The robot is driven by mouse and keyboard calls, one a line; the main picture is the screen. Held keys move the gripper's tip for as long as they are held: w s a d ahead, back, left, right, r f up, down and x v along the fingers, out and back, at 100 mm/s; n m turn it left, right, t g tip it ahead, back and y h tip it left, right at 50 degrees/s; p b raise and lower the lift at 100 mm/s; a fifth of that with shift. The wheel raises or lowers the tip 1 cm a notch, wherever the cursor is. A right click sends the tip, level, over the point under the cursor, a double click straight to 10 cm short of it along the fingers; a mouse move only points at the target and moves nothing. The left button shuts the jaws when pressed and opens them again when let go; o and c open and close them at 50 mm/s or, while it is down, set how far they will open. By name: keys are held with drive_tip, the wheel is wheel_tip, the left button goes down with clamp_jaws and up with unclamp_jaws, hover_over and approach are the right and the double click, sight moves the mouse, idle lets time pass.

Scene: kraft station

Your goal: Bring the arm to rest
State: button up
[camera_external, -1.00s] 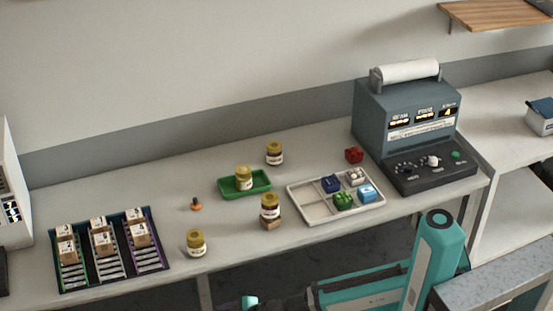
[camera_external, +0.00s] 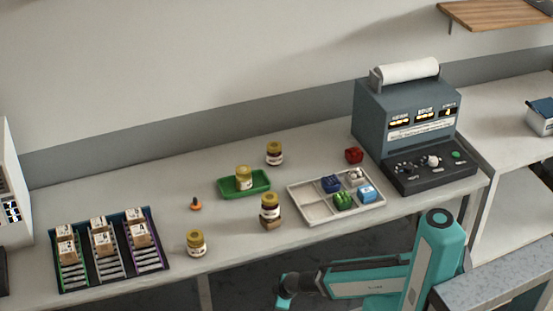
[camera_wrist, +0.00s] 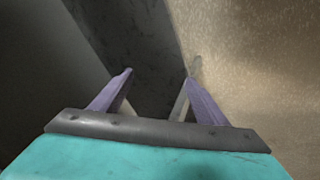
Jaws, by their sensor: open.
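My gripper (camera_wrist: 158,78) shows in the wrist view with its two purple-grey fingers spread apart. Nothing is held between them. Beyond the fingers are a dark grey strip and a tan, speckled surface at the right. In the external view my teal arm is at the bottom right, in front of the counter (camera_external: 330,238), with its forearm reaching left at a low height. Its dark wrist end is near the bottom edge, and the fingers cannot be made out there. The arm appears clear of the objects on the counter.
A white divided tray (camera_external: 313,208) holds several coloured pieces. A green tray (camera_external: 262,179) holds a jar; other jars (camera_external: 196,243) stand nearby. A rack of small boxes (camera_external: 158,262) is at left, a grey machine (camera_external: 400,100) at right. A grey slab (camera_external: 500,280) lies at bottom right.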

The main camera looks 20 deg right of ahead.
drive_tip(key=s+d+f+m+g+h, duration=0.1)
drive_tip(key=d+f+m+g+h, duration=0.2)
drive_tip(key=d, duration=0.9)
drive_tip(key=s+d+f+m+g, duration=0.1)
drive_tip(key=d+f+m+g, duration=0.15)
drive_tip(key=d+f, duration=0.6)
drive_tip(key=s+d+f+m+g+y+p, duration=0.1)
drive_tip(key=s+d+m+g, duration=0.4)
drive_tip(key=s+d, duration=1)
drive_tip(key=shift+d+m+g+y+p, duration=0.45)
drive_tip(key=shift+d+m, duration=0.3)
drive_tip(key=shift+d, duration=0.4)
